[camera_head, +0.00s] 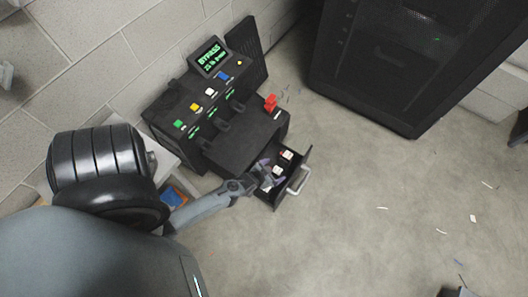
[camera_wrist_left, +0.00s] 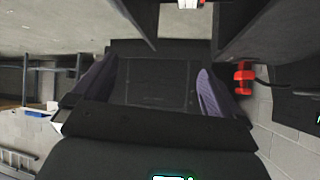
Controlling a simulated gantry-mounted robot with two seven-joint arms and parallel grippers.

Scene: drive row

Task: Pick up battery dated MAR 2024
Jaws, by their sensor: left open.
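A small black drawer (camera_head: 303,161) stands pulled out from the black cabinet in the head view. In it lie small batteries with white labels, one (camera_head: 287,155) with red on it and another (camera_head: 277,170) nearer my gripper. No date can be read, so I cannot tell which is MAR 2024. My left gripper (camera_head: 267,176) is over the left part of the drawer, close to the batteries. The left wrist view shows its two purple fingers (camera_wrist_left: 155,78) wide apart with nothing held between them. Part of a white and red item (camera_wrist_left: 188,3) shows at that view's top edge. My right gripper is not in view.
The black cabinet (camera_head: 234,146) has a BYPASS display (camera_head: 210,57), coloured buttons and a red part (camera_head: 270,102), also seen in the wrist view (camera_wrist_left: 243,78). The drawer's handle (camera_head: 299,181) faces right. A tall black rack (camera_head: 400,60) stands beyond. The floor at right is mostly clear.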

